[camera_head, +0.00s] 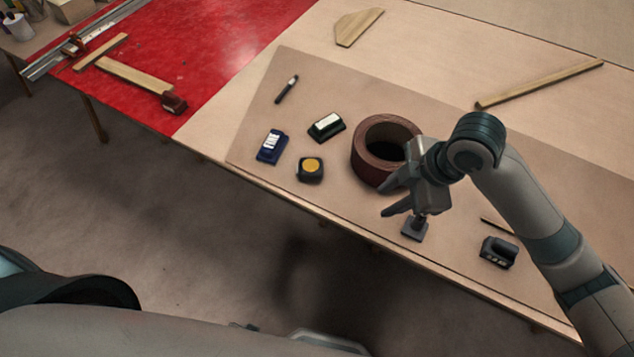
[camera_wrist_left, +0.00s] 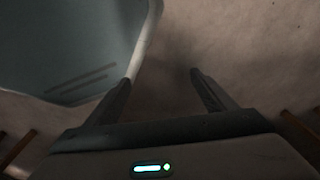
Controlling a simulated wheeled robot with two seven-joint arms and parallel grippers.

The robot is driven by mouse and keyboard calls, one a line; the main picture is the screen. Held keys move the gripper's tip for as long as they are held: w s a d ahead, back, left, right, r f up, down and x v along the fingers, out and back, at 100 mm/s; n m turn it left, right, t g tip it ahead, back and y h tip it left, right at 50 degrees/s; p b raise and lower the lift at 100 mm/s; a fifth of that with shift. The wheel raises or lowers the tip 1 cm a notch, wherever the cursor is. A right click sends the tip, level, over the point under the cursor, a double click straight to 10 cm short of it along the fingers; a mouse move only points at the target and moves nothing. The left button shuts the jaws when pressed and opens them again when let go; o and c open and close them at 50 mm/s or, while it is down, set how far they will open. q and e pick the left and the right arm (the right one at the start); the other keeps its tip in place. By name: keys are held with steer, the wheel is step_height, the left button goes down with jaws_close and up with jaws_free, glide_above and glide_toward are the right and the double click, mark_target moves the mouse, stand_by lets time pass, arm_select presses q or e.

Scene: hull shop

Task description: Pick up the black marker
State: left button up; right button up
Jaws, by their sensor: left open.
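The black marker (camera_head: 287,89), a thin dark stick with a pale band near its upper end, lies on the tan sheet near its left edge in the head view. My right gripper (camera_head: 385,201) is open, with nothing seen between its fingers. It hangs over the front part of the sheet, to the right of and nearer than the marker, well apart from it. My left gripper (camera_wrist_left: 160,80) shows in the left wrist view, open and empty, over bare floor. The marker is not in that view.
A brown tape roll (camera_head: 384,150) stands beside my right gripper. A blue box-like item (camera_head: 271,146), green-black block (camera_head: 326,127), yellow-faced tape measure (camera_head: 311,170), grey stamp-like tool (camera_head: 415,229) and black device (camera_head: 498,252) share the tan sheet (camera_head: 250,115). Space around the marker is clear.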

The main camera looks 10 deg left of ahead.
arm_select(q)
steer(key=s+a+f, duration=0.1)
steer(key=s+f, duration=0.2)
steer(key=s, duration=0.3)
steer(key=s+a+f+g, duration=0.1)
steer(key=s+f, duration=0.2)
steer(key=s, duration=0.3)
steer(key=shift+s+a+f+p, duration=0.25)
steer(key=shift+a+f+p, duration=0.1)
steer(key=shift+f+p, duration=0.1)
arm_select(e)
steer(key=w+d+r+n+g+h, duration=0.1)
steer(key=w+d+r+n+h, duration=0.3)
steer(key=d+r, duration=0.5)
steer(key=shift+r+n, duration=0.3)
steer(key=shift+r, duration=0.15)
arm_select(q)
steer(key=shift+r, duration=0.1)
arm_select(e)
steer(key=shift+f, duration=0.1)
step_height(320, 180, down, 11)
steer(key=p, duration=0.3)
arm_select(q)
steer(key=shift+r, duration=1.55)
arm_select(e)
steer(key=shift+f, duration=0.55)
arm_select(q)
steer(key=shift+r, duration=0.1)
